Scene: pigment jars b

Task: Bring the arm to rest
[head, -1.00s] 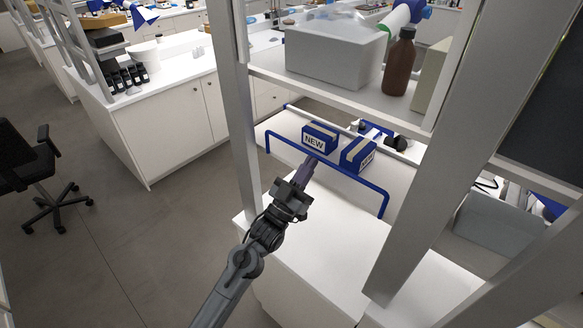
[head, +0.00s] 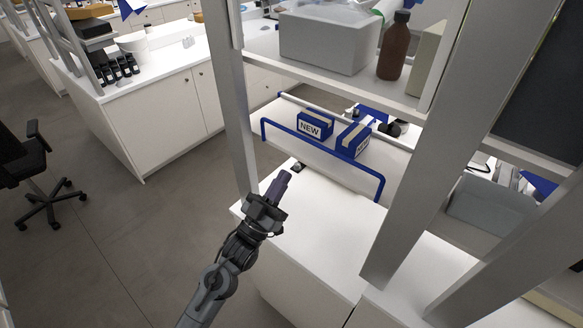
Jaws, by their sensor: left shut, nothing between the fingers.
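My left arm comes in from the bottom of the head view. My left gripper (head: 281,180) is shut and empty, in the air in front of the shelf unit, over the near left edge of the white counter (head: 325,240). It is apart from the two blue boxes marked "NEW". The left box (head: 314,126) and the right box (head: 353,141) stand on the lower shelf, behind its blue rail (head: 320,151). My right gripper is not in view.
Grey shelf posts (head: 237,110) stand close to the left arm, with a thick post (head: 425,150) to the right. The upper shelf holds a grey bin (head: 322,45) and a brown bottle (head: 394,46). The floor (head: 120,240) to the left is clear up to a black chair (head: 30,170).

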